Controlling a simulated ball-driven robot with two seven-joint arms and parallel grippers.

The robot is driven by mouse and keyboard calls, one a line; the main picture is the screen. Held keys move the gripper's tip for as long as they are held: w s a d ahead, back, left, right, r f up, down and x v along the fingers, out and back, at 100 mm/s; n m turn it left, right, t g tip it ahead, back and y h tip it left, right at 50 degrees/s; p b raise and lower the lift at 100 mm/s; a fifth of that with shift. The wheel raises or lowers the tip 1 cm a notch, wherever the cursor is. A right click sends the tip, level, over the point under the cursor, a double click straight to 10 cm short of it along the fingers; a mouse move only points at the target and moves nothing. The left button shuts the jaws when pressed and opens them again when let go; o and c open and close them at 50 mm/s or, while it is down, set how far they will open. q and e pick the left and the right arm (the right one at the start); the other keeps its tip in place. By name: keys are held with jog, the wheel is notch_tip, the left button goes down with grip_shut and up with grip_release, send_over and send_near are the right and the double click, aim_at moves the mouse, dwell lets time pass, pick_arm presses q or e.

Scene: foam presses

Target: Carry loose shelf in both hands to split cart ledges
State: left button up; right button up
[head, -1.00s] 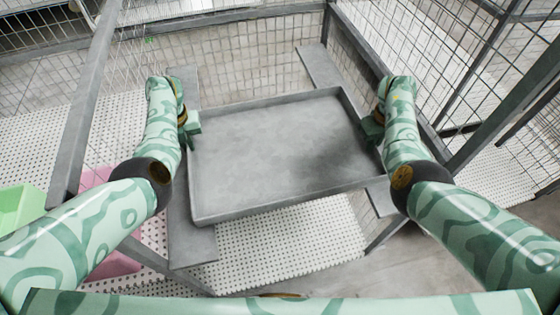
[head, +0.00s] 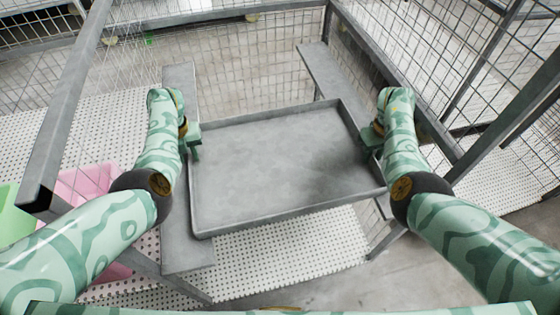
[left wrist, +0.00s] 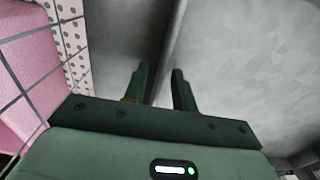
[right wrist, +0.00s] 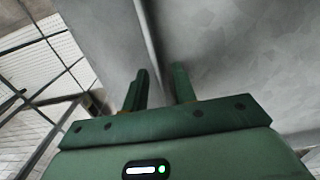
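The loose shelf (head: 280,165) is a grey, shallow tray with a low rim, roughly level in the head view. My left gripper (head: 194,142) is shut on its left rim, and my right gripper (head: 372,138) on its right rim. Both wrist views show the rim running between the left fingers (left wrist: 160,88) and the right fingers (right wrist: 160,88). The split cart's left ledge (head: 183,250) and right ledge (head: 325,70) are flat grey strips. The shelf spans the gap above them and overlaps both. I cannot tell whether it touches them.
Mesh panels and grey frame bars (head: 72,110) enclose the cart on the sides and back. A pink bin (head: 92,180) and a green bin (head: 14,212) stand at the left. White perforated flooring (head: 290,245) shows below the shelf.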

jog(key=shift+r, duration=0.3)
pick_arm(q)
notch_tip(320, 180, up, 12)
pick_arm(e)
notch_tip(320, 180, up, 11)
jog(key=shift+w+r, duration=0.15)
pick_arm(q)
jog(key=shift+w, duration=0.1)
dwell(0.6)
